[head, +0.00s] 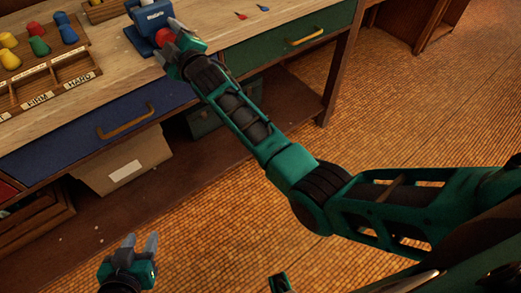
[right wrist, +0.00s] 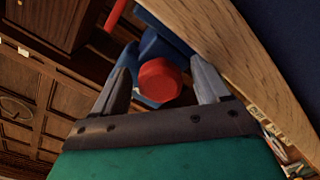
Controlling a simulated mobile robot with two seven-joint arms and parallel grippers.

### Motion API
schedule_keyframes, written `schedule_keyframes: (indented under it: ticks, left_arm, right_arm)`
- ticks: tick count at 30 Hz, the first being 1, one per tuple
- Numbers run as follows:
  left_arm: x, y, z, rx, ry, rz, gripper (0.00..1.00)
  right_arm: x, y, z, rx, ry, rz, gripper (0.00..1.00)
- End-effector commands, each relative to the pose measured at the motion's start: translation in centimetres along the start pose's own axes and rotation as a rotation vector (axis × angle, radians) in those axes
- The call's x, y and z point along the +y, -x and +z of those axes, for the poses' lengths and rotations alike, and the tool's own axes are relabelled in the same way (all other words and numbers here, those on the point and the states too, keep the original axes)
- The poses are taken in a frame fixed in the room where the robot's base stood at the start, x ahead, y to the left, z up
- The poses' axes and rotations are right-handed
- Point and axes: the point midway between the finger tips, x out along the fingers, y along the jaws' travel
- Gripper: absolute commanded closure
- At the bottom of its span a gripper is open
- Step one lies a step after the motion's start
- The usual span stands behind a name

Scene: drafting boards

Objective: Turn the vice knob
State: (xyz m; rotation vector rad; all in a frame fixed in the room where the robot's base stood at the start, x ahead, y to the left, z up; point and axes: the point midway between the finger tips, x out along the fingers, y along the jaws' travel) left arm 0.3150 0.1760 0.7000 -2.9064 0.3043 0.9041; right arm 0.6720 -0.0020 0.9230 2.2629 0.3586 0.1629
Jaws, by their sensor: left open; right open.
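The blue vice (head: 148,18) is mounted at the front edge of the wooden workbench. Its red knob (head: 164,37) faces out over the edge, partly hidden by my right gripper. In the right wrist view the red knob (right wrist: 160,80) sits between the two open fingers, with the blue vice body (right wrist: 155,48) behind it. My right gripper (head: 182,38) is open at the knob; I cannot tell whether either finger touches it. My left gripper (head: 140,246) is open and empty, low over the floor in front of the bench.
A wooden tray (head: 50,85) with labelled compartments and several coloured pegs is on the bench at left. Two small pointed tools (head: 241,15) lie right of the vice. Below are a blue drawer (head: 85,135), a green drawer (head: 270,50) and a cardboard box (head: 120,165). The floor in front is clear.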

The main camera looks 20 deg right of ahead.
Motion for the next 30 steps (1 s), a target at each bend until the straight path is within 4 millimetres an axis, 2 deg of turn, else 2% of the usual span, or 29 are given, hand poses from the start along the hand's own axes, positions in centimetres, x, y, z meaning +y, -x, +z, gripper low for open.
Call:
schedule_keyframes:
  ticks: [3,12,21,30]
  left_arm:
    - [0.0,-0.6,0.8,0.0,0.0,0.0,0.57]
    - [0.1,-1.2,1.7,0.0,0.0,0.0,0.57]
    - [0.1,-1.6,2.3,0.0,0.0,0.0,0.57]
    - [0.1,-2.1,3.0,0.0,0.0,0.0,0.57]
  right_arm:
    - [0.0,0.0,0.2,0.0,0.241,0.002,0.25]
    - [0.2,0.0,0.1,-0.002,0.793,0.0,0.25]
    - [0.3,0.0,-0.1,-0.001,1.25,0.0,0.25]
    - [0.3,0.0,-0.3,-0.001,1.632,0.001,0.25]
